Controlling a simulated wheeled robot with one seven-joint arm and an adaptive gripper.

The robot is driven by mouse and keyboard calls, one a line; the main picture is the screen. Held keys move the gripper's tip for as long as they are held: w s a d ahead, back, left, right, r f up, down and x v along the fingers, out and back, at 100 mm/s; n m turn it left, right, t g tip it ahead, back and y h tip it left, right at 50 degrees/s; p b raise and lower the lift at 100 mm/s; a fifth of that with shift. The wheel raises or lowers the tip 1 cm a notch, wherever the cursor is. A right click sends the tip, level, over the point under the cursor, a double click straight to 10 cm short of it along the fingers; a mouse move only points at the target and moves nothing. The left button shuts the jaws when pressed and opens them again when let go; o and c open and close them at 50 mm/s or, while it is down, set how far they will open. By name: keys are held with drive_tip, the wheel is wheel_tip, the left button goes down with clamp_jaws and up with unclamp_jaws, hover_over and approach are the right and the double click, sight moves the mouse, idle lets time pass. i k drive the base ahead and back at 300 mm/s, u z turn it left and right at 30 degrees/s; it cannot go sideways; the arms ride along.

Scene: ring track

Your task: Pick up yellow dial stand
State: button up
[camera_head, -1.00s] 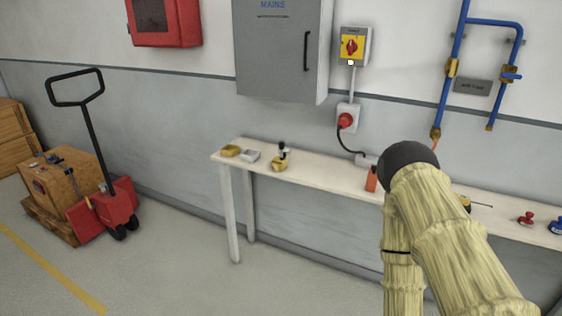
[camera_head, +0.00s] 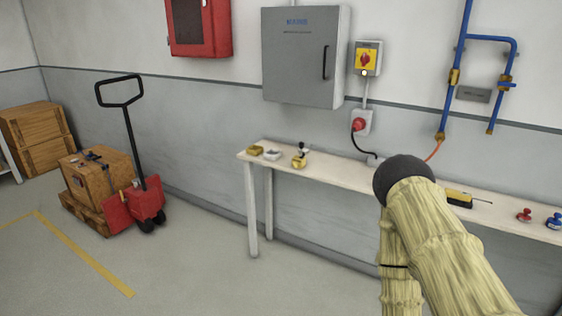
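A small yellow stand with a dark upright part on top (camera_head: 300,158) is on the left part of the long narrow table (camera_head: 340,167). It looks like the yellow dial stand, but it is too small to make out a dial. My arm reaches up at the lower right in a pale yellow cover, with a dark rounded part at its top. My gripper's fingers do not show. The arm is well to the right of the stand in the picture and hides part of the table.
A yellow block (camera_head: 255,149) and a pale grey tray-like item (camera_head: 272,154) lie left of the stand. A yellow tool (camera_head: 459,199), a red stamp-like item (camera_head: 524,215) and a blue one (camera_head: 555,221) are further right. A red pallet truck (camera_head: 140,200) stands left; floor before the table is clear.

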sight(304, 150)
drive_tip(key=u, duration=0.85)
drive_tip(key=i, duration=1.1)
drive_tip(key=u, duration=0.7)
drive_tip(key=i, duration=1.45)
drive_tip(key=z, duration=1.2)
drive_tip(key=i, duration=0.9)
drive_tip(key=z, duration=0.9)
